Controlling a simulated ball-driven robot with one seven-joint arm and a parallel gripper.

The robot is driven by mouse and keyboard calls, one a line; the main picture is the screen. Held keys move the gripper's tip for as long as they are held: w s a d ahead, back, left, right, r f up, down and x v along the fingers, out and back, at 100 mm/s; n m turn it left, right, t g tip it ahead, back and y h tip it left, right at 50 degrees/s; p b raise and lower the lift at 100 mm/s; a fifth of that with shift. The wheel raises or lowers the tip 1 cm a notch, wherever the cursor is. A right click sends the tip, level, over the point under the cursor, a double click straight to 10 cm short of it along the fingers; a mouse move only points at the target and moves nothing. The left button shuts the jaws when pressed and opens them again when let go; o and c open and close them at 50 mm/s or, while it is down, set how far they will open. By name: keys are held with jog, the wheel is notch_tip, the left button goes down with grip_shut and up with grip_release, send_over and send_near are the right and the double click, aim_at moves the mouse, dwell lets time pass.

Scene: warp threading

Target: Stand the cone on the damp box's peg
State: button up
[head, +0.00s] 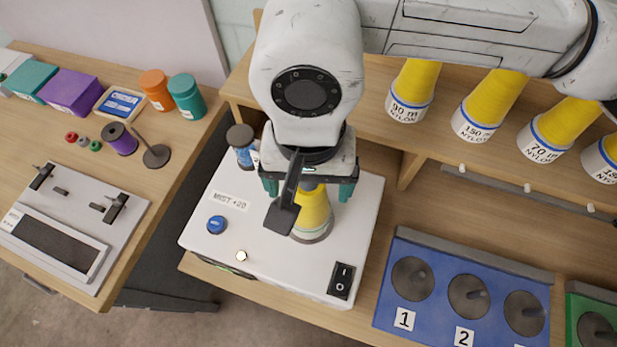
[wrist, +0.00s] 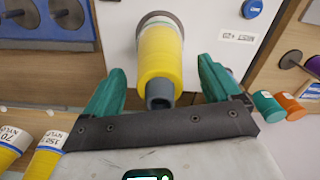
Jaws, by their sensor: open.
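A yellow cone (head: 312,211) stands upright on the round base on top of the white damp box (head: 350,225), which is labelled "MIST +20". In the wrist view the cone (wrist: 159,58) points its narrow grey tip toward my gripper, with its wide end on the box. The peg is hidden, apparently inside the cone. My gripper (head: 310,190) is above the cone with its green fingers apart on either side. In the wrist view the open fingers of my gripper (wrist: 160,85) are clear of the cone, with gaps on both sides.
Several yellow nylon cones (head: 490,100) stand on the shelf at right. A blue tray (head: 450,330) with numbered pegs lies at lower right. The damp box has a blue button (head: 217,224) and a black switch (head: 341,281). A side bench at left holds spools and boxes.

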notch_tip(320, 180, up, 11)
jog(key=b, duration=0.1)
jog(key=shift+f, duration=0.2)
jog(key=shift+s, duration=0.1)
